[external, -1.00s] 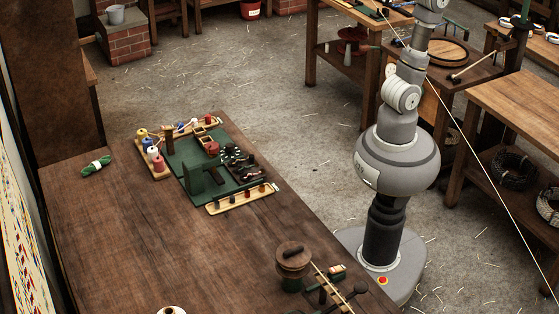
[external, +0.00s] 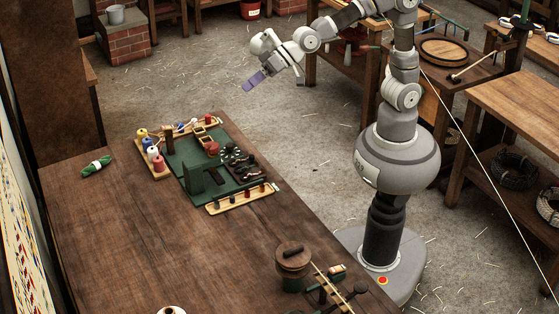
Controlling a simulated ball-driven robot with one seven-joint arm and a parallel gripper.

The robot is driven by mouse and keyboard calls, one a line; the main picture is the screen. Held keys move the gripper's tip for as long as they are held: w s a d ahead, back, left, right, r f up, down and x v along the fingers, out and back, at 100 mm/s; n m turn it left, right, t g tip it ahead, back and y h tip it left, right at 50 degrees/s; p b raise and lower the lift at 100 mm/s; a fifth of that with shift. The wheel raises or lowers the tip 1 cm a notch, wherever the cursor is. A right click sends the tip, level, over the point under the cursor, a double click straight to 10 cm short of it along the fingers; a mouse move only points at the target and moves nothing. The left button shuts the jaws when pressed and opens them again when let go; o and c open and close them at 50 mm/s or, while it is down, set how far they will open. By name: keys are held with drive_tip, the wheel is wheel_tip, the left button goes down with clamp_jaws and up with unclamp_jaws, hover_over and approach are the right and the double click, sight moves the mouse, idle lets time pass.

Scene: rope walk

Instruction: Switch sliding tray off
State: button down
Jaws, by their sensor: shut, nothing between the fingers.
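A green board (external: 180,172) lies on the brown workbench with small fittings on it. They include a green upright block (external: 195,178), a small wooden box (external: 200,136), a red round piece (external: 212,149) and several dark pieces (external: 238,160). A pale wooden tray (external: 243,199) with small pegs lies along its near edge. I cannot tell which part is the sliding tray or its switch. My gripper (external: 247,87), with purple fingertips, is shut and empty. It hangs in the air beyond the board's far end, apart from everything on the bench.
Several thread spools (external: 153,152) stand on a tray at the board's left. A green bundle (external: 96,165) lies farther left. A wooden drum-like device (external: 292,259) stands at the bench's near right. The bench's middle (external: 140,240) is clear. A rope (external: 490,165) runs slanting at the right.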

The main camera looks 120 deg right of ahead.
drive_tip(key=s+d+f+m+g+h, duration=0.1)
drive_tip(key=s+d+f+m+g, duration=0.2)
drive_tip(key=f, duration=0.8)
drive_tip(key=s+d+f+m+g+h, duration=0.1)
drive_tip(key=s+d+f+m, duration=0.25)
drive_tip(key=f, duration=0.65)
drive_tip(key=s+d+f+m+g+h, duration=0.2)
drive_tip(key=s+d+f+m, duration=0.1)
drive_tip(key=s+f, duration=0.7)
drive_tip(key=shift+s+d+m+g+p, duration=0.3)
drive_tip(key=shift+s+d+m+p, duration=0.1)
drive_tip(key=shift+s, duration=0.8)
drive_tip(key=shift+f, duration=0.1)
drive_tip(key=b+x, duration=0.2)
drive_tip(key=x, duration=0.1)
drive_tip(key=w+b+x, duration=0.1)
drive_tip(key=b+x, duration=0.1)
drive_tip(key=x, duration=0.2)
drive_tip(key=w+r+b+x, duration=0.1)
drive_tip(key=x, duration=0.3)
drive_tip(key=shift+f+b, duration=0.1)
drive_tip(key=shift+b, duration=0.3)
drive_tip(key=shift+w+d, duration=0.15)
drive_tip(key=shift+w, duration=0.65)
